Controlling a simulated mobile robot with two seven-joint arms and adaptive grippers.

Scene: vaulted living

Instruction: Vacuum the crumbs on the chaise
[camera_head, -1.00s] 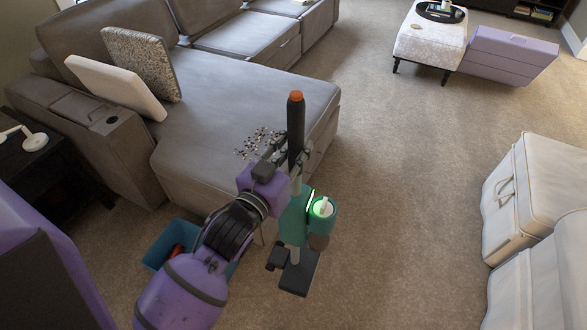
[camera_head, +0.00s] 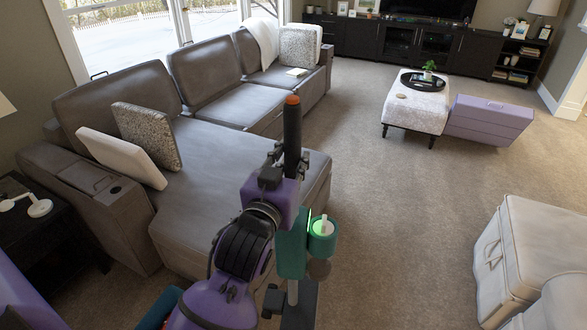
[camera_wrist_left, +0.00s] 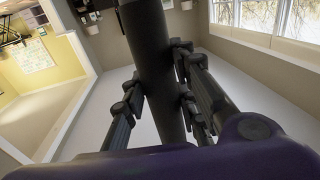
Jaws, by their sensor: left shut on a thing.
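The grey chaise (camera_head: 200,205) runs along the left side of the head view, its front end near my arm. No crumbs show on it now; my left arm covers part of the seat. My left gripper (camera_head: 287,158) is shut on the handheld vacuum, around its black upper tube with an orange tip (camera_head: 292,128). The vacuum's teal body (camera_head: 291,252) hangs below, with a green-lit cup on its right side. In the left wrist view the fingers stand on both sides of the black tube (camera_wrist_left: 150,70). My right gripper is out of view.
A black side table (camera_head: 60,225) stands at left. A white ottoman (camera_head: 414,110) and a purple case (camera_head: 488,120) are farther off. White seating (camera_head: 530,250) is at right, with open carpet (camera_head: 400,220) between.

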